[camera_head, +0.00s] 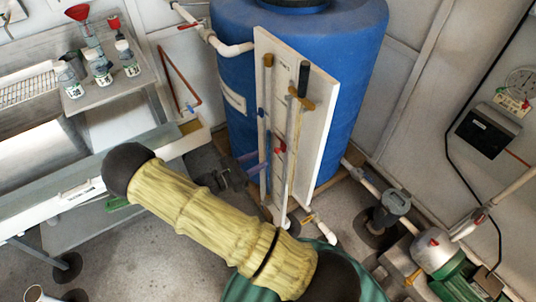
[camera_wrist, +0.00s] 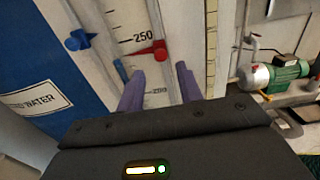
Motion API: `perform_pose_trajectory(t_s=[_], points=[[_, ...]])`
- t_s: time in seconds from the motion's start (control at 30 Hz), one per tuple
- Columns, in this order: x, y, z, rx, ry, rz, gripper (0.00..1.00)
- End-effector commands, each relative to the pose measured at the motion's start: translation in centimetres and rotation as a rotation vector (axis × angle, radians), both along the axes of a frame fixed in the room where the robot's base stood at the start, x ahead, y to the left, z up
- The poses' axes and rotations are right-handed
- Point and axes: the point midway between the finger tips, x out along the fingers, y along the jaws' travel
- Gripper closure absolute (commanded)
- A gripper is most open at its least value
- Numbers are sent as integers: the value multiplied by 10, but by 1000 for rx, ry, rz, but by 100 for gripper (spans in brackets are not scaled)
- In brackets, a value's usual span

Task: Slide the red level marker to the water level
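The red level marker (camera_head: 280,147) sits on the upright scale board (camera_head: 315,115) in front of the blue tank. In the wrist view the red marker (camera_wrist: 150,50) is just below the printed 250, its pointer toward the left. A narrow tube left of the scale looks blue (camera_wrist: 121,70) from slightly below the marker's height downward; the exact water line is hard to tell. My gripper (camera_wrist: 160,82) has two purple fingers apart with nothing between them. They are below the marker in the wrist view, seemingly not touching it. In the head view the purple fingers (camera_head: 255,162) show left of the board.
Pipes and valves run at the board's foot (camera_head: 310,222). A green pump (camera_head: 445,262) stands at right. A sink bench (camera_head: 110,90) with bottles is at left.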

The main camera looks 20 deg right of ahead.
Motion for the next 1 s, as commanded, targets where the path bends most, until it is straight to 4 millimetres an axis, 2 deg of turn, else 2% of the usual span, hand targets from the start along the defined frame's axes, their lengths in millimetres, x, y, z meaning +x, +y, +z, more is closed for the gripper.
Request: perform_pose_trajectory(t_s=[0.03,0.3,0.43,0.6,1.0], points=[[-2,11,0,3,-1,3,64],[-12,64,0,2,-2,4,64],[-15,82,0,1,-1,3,64],[-18,91,0,2,0,0,64],[-18,91,0,1,0,0,64]])
